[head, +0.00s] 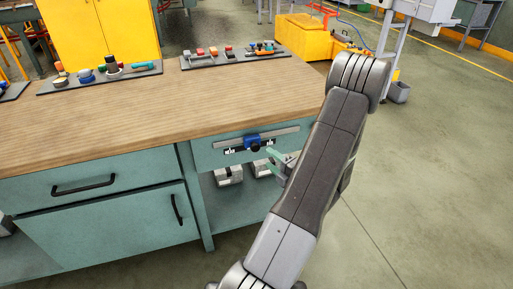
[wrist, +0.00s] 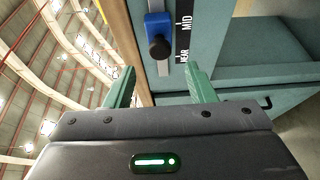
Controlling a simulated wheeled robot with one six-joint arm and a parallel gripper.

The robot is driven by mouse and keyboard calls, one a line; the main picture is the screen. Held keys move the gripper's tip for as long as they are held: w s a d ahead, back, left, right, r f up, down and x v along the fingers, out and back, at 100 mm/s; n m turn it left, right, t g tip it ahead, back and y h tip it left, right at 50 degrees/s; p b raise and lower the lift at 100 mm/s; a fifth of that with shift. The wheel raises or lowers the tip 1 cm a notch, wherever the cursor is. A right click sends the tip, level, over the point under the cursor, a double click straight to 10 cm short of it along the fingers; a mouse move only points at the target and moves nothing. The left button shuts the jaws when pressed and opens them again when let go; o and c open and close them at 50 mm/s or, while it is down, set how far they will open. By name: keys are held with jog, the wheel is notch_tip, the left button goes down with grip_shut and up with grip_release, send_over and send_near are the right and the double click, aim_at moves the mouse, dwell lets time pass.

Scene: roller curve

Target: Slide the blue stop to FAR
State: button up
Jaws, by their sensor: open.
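The blue stop (head: 252,141) sits on a grey metal rail (head: 285,131) on the front of the workbench. In the wrist view the blue stop (wrist: 158,24) carries a round black knob (wrist: 158,47) that faces me. The stop is beside the MID mark (wrist: 187,21), with the partly cut NEAR mark (wrist: 183,58) lower in that view. No FAR mark is readable. My gripper (head: 272,159) is open and empty, just right of the stop in the head view. In the wrist view my gripper's green fingers (wrist: 161,84) are apart, short of the knob, not touching it.
The wooden worktop (head: 160,105) lies above the rail. Trays of small parts (head: 100,77) stand at its back. Grey blocks (head: 229,174) sit on the open shelf below. Drawers with black handles (head: 84,186) are at the left.

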aim_at(257, 149)
jog(key=x, duration=0.9)
jog(key=shift+s, duration=0.1)
grip_shut()
jog(key=w+d+p, duration=0.1)
jog(key=w+d, duration=0.1)
jog(key=d, duration=0.6)
jog(key=shift+w+p, duration=0.3)
grip_release()
jog(key=shift+d, duration=0.1)
jog(key=shift+s, duration=0.1)
jog(key=v, duration=1.3)
jog(key=shift+s+d, duration=0.2)
jog(key=shift+d, duration=0.05)
